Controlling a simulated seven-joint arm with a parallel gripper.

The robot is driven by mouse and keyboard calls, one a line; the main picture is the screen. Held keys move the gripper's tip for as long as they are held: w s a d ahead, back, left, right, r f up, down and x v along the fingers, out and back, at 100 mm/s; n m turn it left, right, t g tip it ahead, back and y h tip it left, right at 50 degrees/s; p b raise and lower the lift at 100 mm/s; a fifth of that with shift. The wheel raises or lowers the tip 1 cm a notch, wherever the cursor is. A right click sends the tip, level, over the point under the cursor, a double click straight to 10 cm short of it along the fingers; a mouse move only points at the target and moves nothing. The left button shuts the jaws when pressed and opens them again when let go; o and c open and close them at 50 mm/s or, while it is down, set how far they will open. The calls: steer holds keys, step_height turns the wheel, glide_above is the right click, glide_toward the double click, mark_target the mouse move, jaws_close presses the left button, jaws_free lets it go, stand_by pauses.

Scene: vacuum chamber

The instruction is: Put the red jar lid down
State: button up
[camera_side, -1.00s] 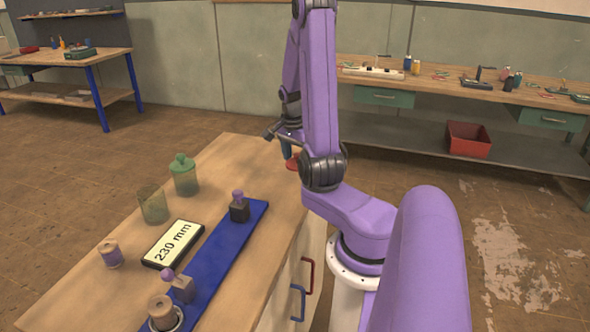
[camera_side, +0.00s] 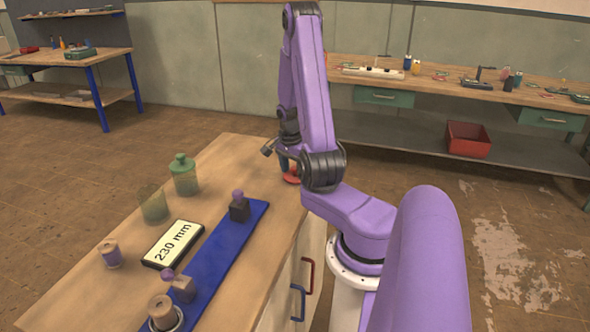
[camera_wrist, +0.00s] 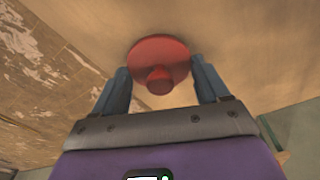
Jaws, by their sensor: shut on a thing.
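The red jar lid (camera_side: 291,179) is a round disc with a knob, at the far right part of the wooden bench top, partly hidden by my arm in the side view. In the wrist view the lid (camera_wrist: 158,52) sits between the two blue fingers of my gripper (camera_wrist: 160,68), which is shut on it. Its knob points toward the wrist camera. In the side view my gripper (camera_side: 286,164) is mostly hidden behind the arm. The lid is at or close above the bench top (camera_side: 232,160); I cannot tell if it touches.
A green lidded jar (camera_side: 185,178) and an open greenish jar (camera_side: 153,205) stand to the left. The wood around the lid looks clear.

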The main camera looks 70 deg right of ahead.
mark_target(291, 178)
steer(key=shift+f, duration=0.2)
steer(key=o, duration=1)
step_height(291, 178, up, 12)
steer(key=a, duration=0.2)
steer(key=w+a+n, duration=0.2)
steer(key=a+n, duration=0.3)
steer(key=a, duration=0.1)
steer(key=w+a+n, duration=0.3)
steer(key=a+n, duration=0.2)
steer(key=a, duration=0.2)
steer(key=w+a+r+n+t, duration=0.1)
steer(key=w+a+n, duration=0.2)
steer(key=a+n, duration=0.3)
steer(key=shift+a+r+y, duration=0.1)
steer(key=shift+a+y, duration=0.1)
steer(key=shift+y, duration=0.2)
steer(key=s+a+n, duration=0.5)
steer(key=n, duration=0.1)
steer(key=s+a+n, duration=0.5)
steer(key=s+n, duration=0.1)
steer(key=s+a+n+y, duration=0.1)
steer(key=s+a+n, duration=0.4)
steer(key=n, duration=0.2)
steer(key=shift+s+r, duration=0.2)
steer(key=shift+s, duration=0.15)
